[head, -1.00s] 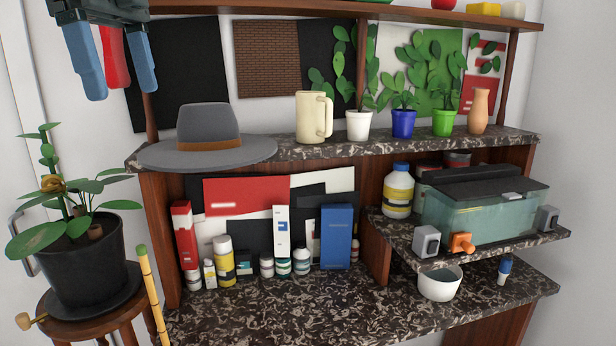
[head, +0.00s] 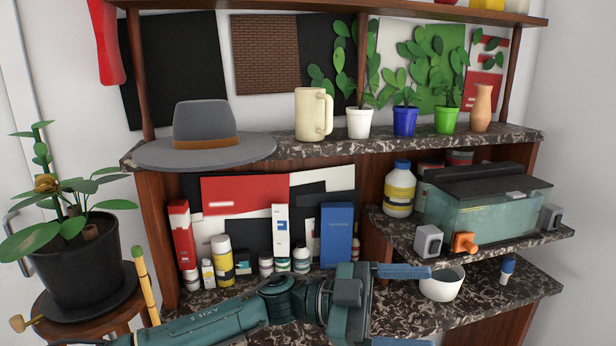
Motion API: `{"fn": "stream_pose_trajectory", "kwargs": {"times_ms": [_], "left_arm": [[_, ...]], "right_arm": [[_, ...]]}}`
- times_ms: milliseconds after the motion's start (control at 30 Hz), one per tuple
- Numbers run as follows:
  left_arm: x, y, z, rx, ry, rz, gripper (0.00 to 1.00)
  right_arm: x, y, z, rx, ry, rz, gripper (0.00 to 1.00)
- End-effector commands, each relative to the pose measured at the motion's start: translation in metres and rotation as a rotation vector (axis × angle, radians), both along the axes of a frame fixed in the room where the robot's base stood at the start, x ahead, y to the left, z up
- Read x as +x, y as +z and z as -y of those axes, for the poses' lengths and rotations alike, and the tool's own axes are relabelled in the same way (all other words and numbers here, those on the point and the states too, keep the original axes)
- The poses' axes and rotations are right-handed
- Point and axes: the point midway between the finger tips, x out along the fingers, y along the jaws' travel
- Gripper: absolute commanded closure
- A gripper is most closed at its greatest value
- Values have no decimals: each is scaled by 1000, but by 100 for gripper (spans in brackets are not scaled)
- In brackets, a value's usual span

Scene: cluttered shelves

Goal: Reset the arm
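My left arm comes in from the lower left. Its gripper (head: 428,307) points right, low in front of the counter, with its two blue fingers wide apart and nothing seen between them. The lower finger is partly cut off by the bottom edge. A white bowl (head: 442,284) shows just right of and behind the upper finger; I cannot tell the depth gap. A red object (head: 106,45) is at the upper left, cut off by the top edge, apart from my gripper. What holds it up is hidden. My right gripper is not in view.
A marbled counter (head: 400,318) carries bottles and boxes, including a blue box (head: 336,235). A grey hat (head: 206,138) and a cream mug (head: 313,114) stand on the shelf above. A glass tank (head: 484,210) is at right, a potted plant (head: 75,262) on a stool at left.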

Motion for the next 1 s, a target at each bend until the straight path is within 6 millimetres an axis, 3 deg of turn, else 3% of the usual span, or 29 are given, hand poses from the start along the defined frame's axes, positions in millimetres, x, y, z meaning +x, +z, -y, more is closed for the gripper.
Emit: {"fn": "stream_pose_trajectory", "kwargs": {"times_ms": [133, 267, 433, 567, 667, 800, 900, 1000], "left_arm": [[8, -17, -2, -182, 234, -139, 18], [24, -44, -21, -260, 481, -258, 18], [39, -106, -67, -239, 824, -423, 18], [34, -172, -115, -129, 1077, -551, 18], [13, -229, -158, 10, 1252, -646, 18], [-35, -300, -216, 244, 1434, -762, 18], [-73, -336, -250, 400, 1511, -821, 18], [-104, -358, -273, 518, 1552, -860, 18]], "right_arm": [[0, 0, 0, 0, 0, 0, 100], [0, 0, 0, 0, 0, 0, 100], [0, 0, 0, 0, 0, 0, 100], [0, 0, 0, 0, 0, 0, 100], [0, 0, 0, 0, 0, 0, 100], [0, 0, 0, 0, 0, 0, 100], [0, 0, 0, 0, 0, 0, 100], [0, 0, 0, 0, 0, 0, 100]]}}
